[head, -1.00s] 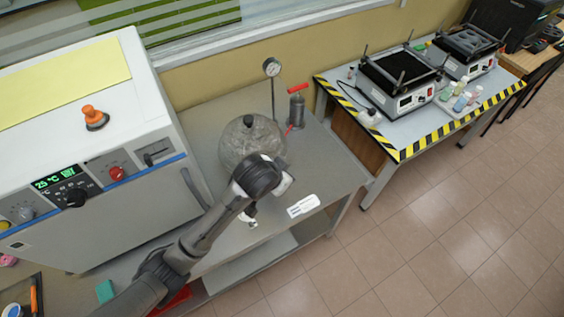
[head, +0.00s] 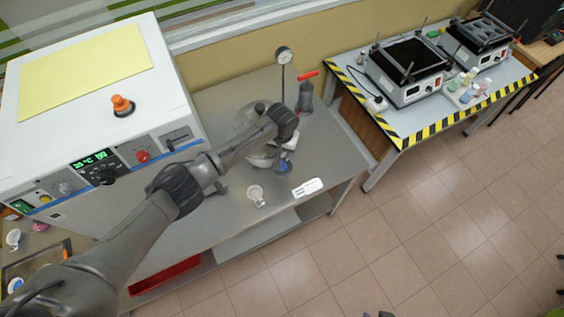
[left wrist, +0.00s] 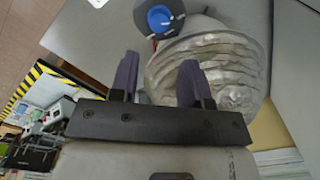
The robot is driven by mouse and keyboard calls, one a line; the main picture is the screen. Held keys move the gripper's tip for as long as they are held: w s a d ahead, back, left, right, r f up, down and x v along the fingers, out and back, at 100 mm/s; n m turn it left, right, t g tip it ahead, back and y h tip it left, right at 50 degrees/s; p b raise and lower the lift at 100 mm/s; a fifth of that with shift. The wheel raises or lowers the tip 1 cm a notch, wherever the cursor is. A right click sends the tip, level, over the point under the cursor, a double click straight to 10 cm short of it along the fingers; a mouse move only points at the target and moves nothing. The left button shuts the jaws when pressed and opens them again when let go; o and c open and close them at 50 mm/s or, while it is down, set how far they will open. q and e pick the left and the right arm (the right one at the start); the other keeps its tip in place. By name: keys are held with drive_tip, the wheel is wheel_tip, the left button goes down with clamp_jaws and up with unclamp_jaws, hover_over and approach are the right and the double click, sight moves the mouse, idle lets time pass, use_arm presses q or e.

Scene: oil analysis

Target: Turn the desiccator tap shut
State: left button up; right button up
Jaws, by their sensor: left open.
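The grey, ribbed glass desiccator (head: 243,122) stands on the metal bench, partly hidden behind my left arm. Its ribbed body (left wrist: 225,70) fills the upper right of the left wrist view. A dark round piece with a blue centre (left wrist: 158,18) shows at its edge; I cannot tell surely whether this is the tap. A blue spot (head: 291,142) also shows beside my wrist in the head view. My left gripper (left wrist: 158,82) is open, its two dark fingers apart with nothing between them, close to the desiccator. In the head view its fingertips are hard to make out. My right gripper is not in view.
A pressure gauge on a stem (head: 283,56) and a grey cylinder with a red handle (head: 305,97) stand behind the desiccator. A large oven (head: 100,110) stands left.

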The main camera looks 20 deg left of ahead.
use_arm(q)
wheel_tip(320, 180, down, 10)
drive_tip(key=shift+r+b, duration=0.1)
drive_tip(key=shift+b, duration=0.4)
drive_tip(key=c, duration=0.6)
